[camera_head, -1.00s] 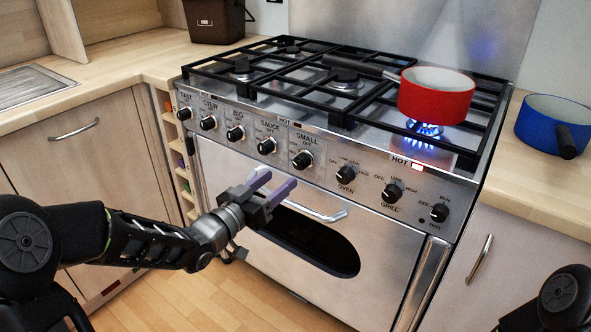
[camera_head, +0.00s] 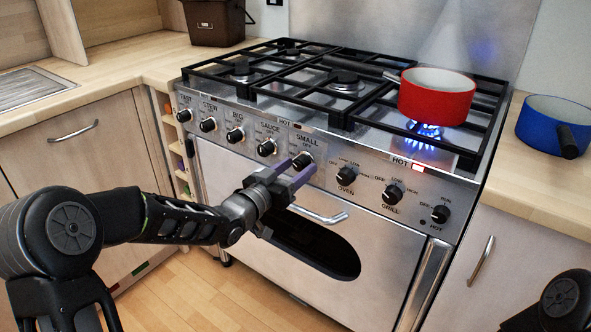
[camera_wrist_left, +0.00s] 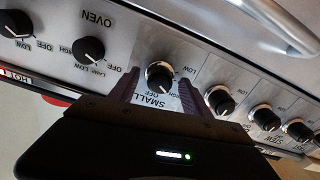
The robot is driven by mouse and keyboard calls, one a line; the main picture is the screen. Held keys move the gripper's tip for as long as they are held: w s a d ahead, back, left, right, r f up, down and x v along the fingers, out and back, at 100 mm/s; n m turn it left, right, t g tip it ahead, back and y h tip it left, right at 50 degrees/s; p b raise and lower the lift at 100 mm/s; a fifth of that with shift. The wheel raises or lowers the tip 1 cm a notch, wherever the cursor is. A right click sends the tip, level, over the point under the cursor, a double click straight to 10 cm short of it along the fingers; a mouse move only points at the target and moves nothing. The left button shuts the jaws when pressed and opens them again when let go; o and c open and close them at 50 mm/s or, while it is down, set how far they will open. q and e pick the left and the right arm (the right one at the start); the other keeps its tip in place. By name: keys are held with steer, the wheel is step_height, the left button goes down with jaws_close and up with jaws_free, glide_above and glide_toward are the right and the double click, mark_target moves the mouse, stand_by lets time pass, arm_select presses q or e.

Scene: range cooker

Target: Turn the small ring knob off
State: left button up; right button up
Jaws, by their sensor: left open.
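The SMALL ring knob (camera_head: 303,158) is a round black knob with a silver rim on the cooker's front panel. It also shows in the left wrist view (camera_wrist_left: 159,76), beside its SMALL and OFF labels. My left gripper (camera_head: 298,168) is open, its purple fingers pointing at the panel. In the left wrist view the fingers (camera_wrist_left: 159,84) stand on either side of the knob; I cannot tell whether they touch it. A blue flame (camera_head: 424,131) burns under the red pan (camera_head: 437,96) at the front right. My right gripper is not in view.
The SAUCE knob (camera_head: 267,147) is close on the left and the OVEN knob (camera_head: 346,174) on the right. The oven door handle (camera_head: 320,216) lies just below my gripper. A red HOT light (camera_head: 418,168) glows. A blue pan (camera_head: 553,123) stands on the right counter.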

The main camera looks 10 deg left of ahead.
arm_select(q)
steer(key=shift+c, duration=0.4)
jaws_close()
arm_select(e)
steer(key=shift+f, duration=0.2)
arm_select(q)
steer(key=shift+f+m+b, duration=0.2)
steer(key=shift+m+b, duration=0.4)
steer(key=shift+b, duration=0.4)
steer(key=m+b, duration=0.8)
steer(key=b, duration=0.1)
steer(key=shift+a+r+m+b, duration=0.1)
steer(key=shift+r+m+b, duration=0.05)
steer(key=shift+m+b, duration=1.25)
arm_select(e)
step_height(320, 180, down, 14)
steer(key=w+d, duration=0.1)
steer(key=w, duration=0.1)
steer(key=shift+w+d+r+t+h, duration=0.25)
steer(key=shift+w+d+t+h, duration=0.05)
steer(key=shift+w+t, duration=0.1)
